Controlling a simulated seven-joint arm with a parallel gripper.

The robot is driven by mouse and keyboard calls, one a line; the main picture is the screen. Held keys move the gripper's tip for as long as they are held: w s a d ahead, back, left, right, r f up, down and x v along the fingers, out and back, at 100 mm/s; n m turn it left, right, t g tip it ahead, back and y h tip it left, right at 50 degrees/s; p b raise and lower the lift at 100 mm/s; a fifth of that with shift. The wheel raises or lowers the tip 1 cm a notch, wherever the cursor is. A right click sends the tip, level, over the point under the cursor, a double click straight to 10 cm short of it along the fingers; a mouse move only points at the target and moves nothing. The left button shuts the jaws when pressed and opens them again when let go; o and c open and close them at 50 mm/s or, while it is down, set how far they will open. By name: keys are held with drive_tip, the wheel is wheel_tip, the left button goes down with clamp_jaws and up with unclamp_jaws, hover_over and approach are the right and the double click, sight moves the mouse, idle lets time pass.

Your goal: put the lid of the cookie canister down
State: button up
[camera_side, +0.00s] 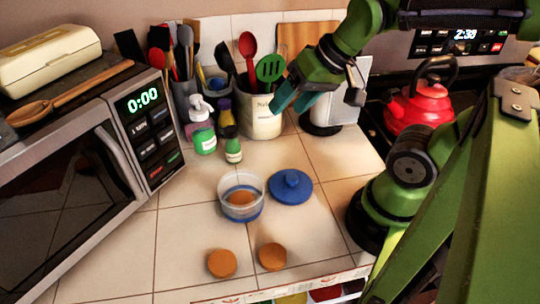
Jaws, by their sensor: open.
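The blue lid (291,186) with a round knob lies flat on the tiled counter, just right of the canister. The clear canister (241,198) stands open and upright with a brown cookie (242,197) inside. Two more cookies lie on the counter in front, one at left (222,263) and one at right (272,256). My gripper (283,105) is open and empty, with teal fingers. It is up at the back, in front of the utensil crock in the picture and apart from the lid.
A utensil crock (262,122) stands at the back, with several small bottles, one of them green (233,150), to its left. A microwave (75,190) fills the left side. A red kettle (420,105) sits on the stove at right. The counter's front edge is near the cookies.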

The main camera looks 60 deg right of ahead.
drive_tip(key=shift+o, duration=0.4)
drive_tip(key=shift+a+r+n+t, duration=0.2)
drive_tip(key=shift+r+n+t, duration=0.1)
drive_tip(key=shift+r, duration=0.2)
drive_tip(key=shift+a+r+n+t, duration=0.2)
drive_tip(key=shift+r+t, duration=0.1)
drive_tip(key=shift+r, duration=0.2)
drive_tip(key=shift+d, duration=0.15)
